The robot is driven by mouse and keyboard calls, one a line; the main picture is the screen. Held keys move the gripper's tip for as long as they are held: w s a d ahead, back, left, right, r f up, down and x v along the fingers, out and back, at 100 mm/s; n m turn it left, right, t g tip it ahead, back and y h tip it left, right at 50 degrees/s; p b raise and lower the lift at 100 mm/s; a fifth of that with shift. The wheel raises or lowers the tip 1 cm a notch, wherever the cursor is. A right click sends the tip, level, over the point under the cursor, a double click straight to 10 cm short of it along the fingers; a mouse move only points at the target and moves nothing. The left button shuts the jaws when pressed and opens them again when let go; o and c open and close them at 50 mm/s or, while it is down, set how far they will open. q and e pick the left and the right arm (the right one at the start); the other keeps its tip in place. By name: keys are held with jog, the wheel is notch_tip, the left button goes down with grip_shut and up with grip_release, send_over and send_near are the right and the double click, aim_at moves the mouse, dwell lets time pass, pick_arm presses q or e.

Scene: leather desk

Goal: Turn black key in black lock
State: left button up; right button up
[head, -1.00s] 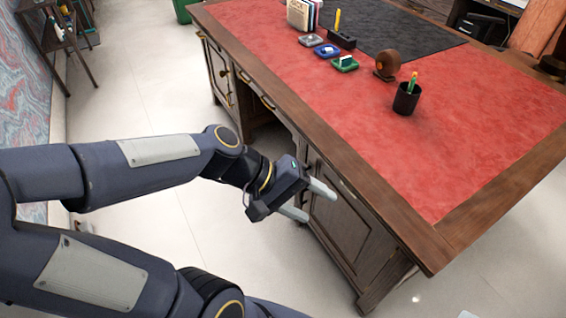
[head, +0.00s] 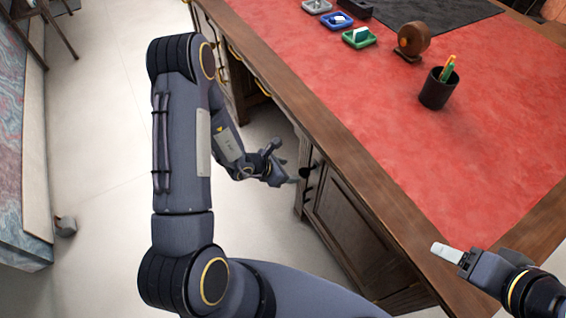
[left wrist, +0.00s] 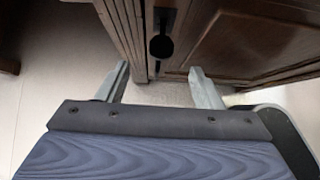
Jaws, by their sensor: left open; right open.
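The black key (left wrist: 161,46) shows as a dark round head on the front of the desk, and in the head view its head (head: 304,173) is beside the cabinet door. The black lock (left wrist: 165,18) is a dark plate behind it, partly hidden. My left gripper (left wrist: 158,74) is open, its two fingers spread on either side of and just short of the key. In the head view the left gripper (head: 291,178) is small and seen from above, close to the key. My right gripper (head: 446,252) is over the desk's front corner, holding nothing visible.
The wooden desk (head: 342,132) has a red leather top. A pen cup (head: 437,92), a round wooden object (head: 412,40) and small trays (head: 359,37) stand on it. The cabinet door (head: 350,225) is closed. Open floor lies left of the desk.

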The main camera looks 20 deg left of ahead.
aim_at(304, 172)
pick_arm(q)
jog(key=x, duration=0.7)
jog(key=shift+d, duration=0.15)
pick_arm(e)
jog(key=shift+f, duration=0.2)
jog(key=shift+s, duration=0.1)
pick_arm(q)
jog(key=c, duration=1)
jog(key=shift+f+b, duration=0.1)
jog(key=shift+b, duration=0.5)
jog(key=shift+s+d+m+t+y+b, duration=0.15)
jog(key=shift+m+t+y+b, duration=0.55)
jog(key=shift+b, duration=1.3)
pick_arm(e)
jog(key=shift+f, duration=2.4)
pick_arm(q)
jog(key=shift+b, duration=0.3)
pick_arm(e)
jog(key=shift+f, duration=0.3)
pick_arm(q)
jog(key=shift+y, duration=0.3)
